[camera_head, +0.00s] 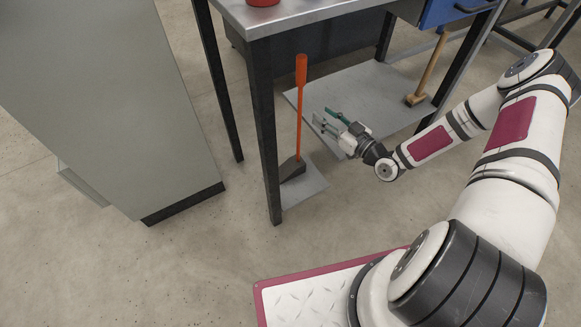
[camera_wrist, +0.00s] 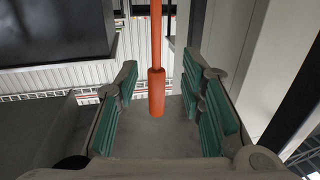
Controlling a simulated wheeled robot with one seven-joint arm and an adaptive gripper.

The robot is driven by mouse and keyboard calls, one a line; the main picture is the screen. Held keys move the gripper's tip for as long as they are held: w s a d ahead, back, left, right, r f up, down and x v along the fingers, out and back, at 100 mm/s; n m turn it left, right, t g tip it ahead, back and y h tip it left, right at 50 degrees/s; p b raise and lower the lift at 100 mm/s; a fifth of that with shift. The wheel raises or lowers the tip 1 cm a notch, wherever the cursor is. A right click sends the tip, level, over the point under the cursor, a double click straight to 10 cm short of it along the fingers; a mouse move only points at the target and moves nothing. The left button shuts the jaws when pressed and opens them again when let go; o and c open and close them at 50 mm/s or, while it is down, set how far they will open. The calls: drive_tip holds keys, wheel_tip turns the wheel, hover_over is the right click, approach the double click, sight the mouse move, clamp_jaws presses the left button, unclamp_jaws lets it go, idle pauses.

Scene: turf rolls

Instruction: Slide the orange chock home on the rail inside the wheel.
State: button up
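No chock, rail or wheel can be made out in either view. The orange thing in sight is an upright long handle (camera_head: 301,100) with a dark wedge-shaped head (camera_head: 293,168) at its foot, under the metal bench. My gripper (camera_head: 320,118) is open, with green finger pads, just right of the handle in the head view.
A dark bench leg (camera_head: 266,130) stands left of the handle. A grey cabinet (camera_head: 105,95) stands at the left. Bare floor lies in front.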

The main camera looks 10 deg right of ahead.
sight(300, 95)
drive_tip(key=b+x, duration=0.1)
drive_tip(key=x, duration=0.5)
drive_tip(key=shift+w+a, duration=0.15)
drive_tip(key=shift+w, duration=0.15)
drive_tip(key=shift+d+b+x, duration=0.1)
drive_tip(key=shift+b+x, duration=0.55)
drive_tip(key=shift+x, duration=0.7)
drive_tip(key=shift+d+b+x, duration=0.15)
drive_tip(key=shift+b+x, duration=0.45)
drive_tip(key=shift+x, duration=0.8)
drive_tip(key=shift+w+f, duration=0.1)
drive_tip(key=shift+w, duration=0.05)
clamp_jaws()
